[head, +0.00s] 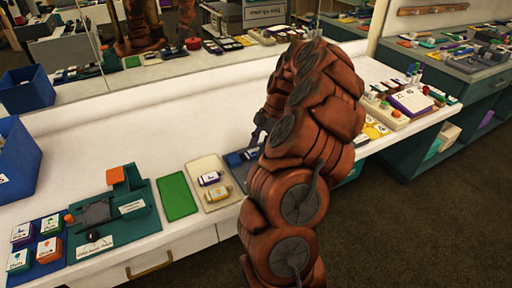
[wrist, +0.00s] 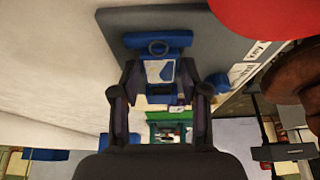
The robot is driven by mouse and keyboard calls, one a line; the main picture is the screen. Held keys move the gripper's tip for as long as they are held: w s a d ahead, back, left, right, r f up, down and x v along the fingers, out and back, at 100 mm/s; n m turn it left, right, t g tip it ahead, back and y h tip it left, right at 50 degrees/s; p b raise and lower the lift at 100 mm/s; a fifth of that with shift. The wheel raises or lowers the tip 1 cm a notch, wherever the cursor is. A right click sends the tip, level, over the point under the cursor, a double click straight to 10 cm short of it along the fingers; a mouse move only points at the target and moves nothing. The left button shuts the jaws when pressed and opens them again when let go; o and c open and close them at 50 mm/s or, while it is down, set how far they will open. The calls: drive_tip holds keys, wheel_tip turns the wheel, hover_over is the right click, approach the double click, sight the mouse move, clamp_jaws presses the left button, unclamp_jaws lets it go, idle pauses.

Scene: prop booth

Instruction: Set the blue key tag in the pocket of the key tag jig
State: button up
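In the wrist view the blue key tag (wrist: 160,71), with a white label, lies between the fingers of my gripper (wrist: 160,78). The fingers appear closed on its two sides. A ring shows at its far end, in front of a blue bar (wrist: 178,39). The bar belongs to the key tag jig, whose grey board (wrist: 218,42) carries a white printed label. I cannot tell whether the tag touches the pocket.
A cream tray (head: 204,164) holds a purple and a yellow tag. A green mat (head: 177,197) and a dark green fixture board (head: 140,226) lie further left. Blue bins (head: 27,90) stand at the far left. A red rounded thing (wrist: 270,15) fills the wrist view's top right corner.

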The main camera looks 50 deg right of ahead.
drive_tip(key=o, duration=0.3)
drive_tip(key=shift+o, duration=0.2)
drive_tip(key=v, duration=1.2)
drive_tip(key=shift+s, duration=0.1)
idle(0.4)
